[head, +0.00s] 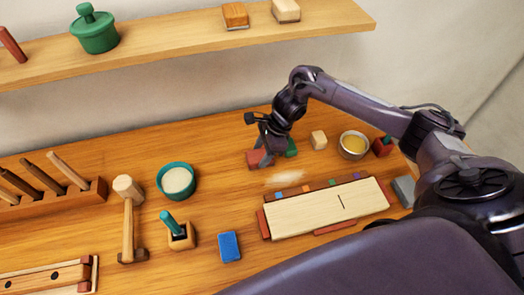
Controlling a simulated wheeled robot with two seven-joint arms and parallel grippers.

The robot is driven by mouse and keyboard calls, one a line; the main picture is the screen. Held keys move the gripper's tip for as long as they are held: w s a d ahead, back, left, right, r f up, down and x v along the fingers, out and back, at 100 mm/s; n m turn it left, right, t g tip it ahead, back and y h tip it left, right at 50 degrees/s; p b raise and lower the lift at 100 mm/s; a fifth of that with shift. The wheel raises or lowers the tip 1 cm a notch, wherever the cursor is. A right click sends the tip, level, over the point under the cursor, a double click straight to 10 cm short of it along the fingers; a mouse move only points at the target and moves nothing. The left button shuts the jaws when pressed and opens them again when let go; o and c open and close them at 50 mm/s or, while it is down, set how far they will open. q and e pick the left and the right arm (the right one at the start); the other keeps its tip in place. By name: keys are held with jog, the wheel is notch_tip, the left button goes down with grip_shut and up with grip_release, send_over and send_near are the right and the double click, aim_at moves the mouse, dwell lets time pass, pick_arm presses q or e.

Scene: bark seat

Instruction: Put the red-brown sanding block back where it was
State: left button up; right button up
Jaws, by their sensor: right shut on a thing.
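The red-brown sanding block (254,159) is at the back middle of the workbench. My right gripper (262,150) reaches down from the right and is shut on it, partly covering it. The block is at or just above the bench top; I cannot tell whether it touches. A green block (291,148) is just right of the gripper. A pale dusty patch (288,177) lies on the wood in front. My left gripper is out of view.
A pale board (310,213) in a fixture lies in front, with a blue block (229,246) to its left. A teal bowl (176,181), mallet (128,215) and tool rack (50,200) stand left. A pale cube (319,140) and metal bowl (353,145) stand right. A shelf (170,42) runs above.

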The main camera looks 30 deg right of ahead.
jog(key=o, duration=0.9)
jog(key=shift+f, duration=0.1)
jog(key=shift+o, duration=0.2)
jog(key=shift+r, duration=0.2)
jog(key=shift+d+r, duration=0.15)
jog(key=shift+r, duration=0.05)
jog(key=b+v, duration=0.1)
jog(key=v, duration=1)
jog(key=shift+r, duration=0.25)
jog(key=shift+s, duration=0.1)
